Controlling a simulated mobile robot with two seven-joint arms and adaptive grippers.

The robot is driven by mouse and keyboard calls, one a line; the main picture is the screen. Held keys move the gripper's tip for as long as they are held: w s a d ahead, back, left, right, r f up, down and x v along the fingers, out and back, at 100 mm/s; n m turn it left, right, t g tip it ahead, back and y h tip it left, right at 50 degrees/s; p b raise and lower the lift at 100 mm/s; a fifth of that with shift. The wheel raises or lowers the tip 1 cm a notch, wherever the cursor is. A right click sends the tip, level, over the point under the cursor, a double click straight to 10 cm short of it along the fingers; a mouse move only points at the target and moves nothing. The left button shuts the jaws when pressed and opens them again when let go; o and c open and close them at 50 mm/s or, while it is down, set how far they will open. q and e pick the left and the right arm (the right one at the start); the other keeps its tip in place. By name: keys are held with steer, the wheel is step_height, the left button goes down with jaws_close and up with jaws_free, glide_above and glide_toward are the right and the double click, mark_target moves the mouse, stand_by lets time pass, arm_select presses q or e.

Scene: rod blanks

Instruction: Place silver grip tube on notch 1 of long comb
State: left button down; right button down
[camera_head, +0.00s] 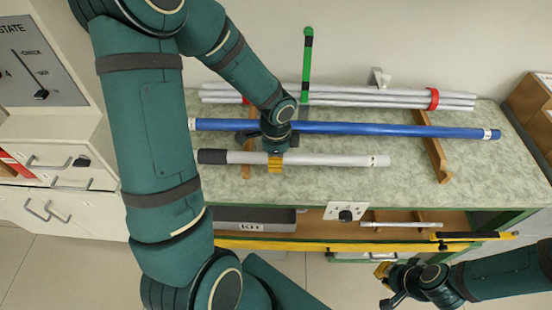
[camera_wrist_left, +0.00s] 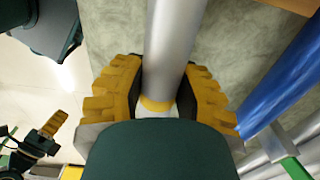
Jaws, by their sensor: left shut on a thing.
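The silver grip tube (camera_head: 335,160), with a dark grip at its left end, lies roughly level across the front of the bench. My left gripper (camera_head: 275,162) is shut on it left of its middle; in the left wrist view its yellow fingers (camera_wrist_left: 160,90) are on both sides of the tube (camera_wrist_left: 175,35). Two wooden combs, left (camera_head: 246,170) and right (camera_head: 436,155), stand on the bench; I cannot tell which is the long one. The tube's right end stops short of the right comb. Whether the tube touches the left comb is unclear. My right gripper (camera_head: 382,270) is at lower right, away from the tube.
A blue tube (camera_head: 380,129) lies across both combs, behind the silver tube. Several pale rods (camera_head: 350,97) with red bands lie at the back, near a green post (camera_head: 307,60). An open drawer (camera_head: 310,228) with a KIT box (camera_head: 255,218) and a thin rod is below.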

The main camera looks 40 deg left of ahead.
arm_select(q)
steer(key=shift+f+b, duration=0.45)
steer(key=shift+f, duration=0.05)
steer(key=shift+f, duration=0.1)
steer(key=c, duration=0.7)
jaws_free()
steer(key=shift+c, duration=0.2)
steer(key=shift+r+p, duration=0.45)
steer(key=shift+r, duration=0.15)
step_height(320, 180, up, 12)
steer(key=p, duration=0.4)
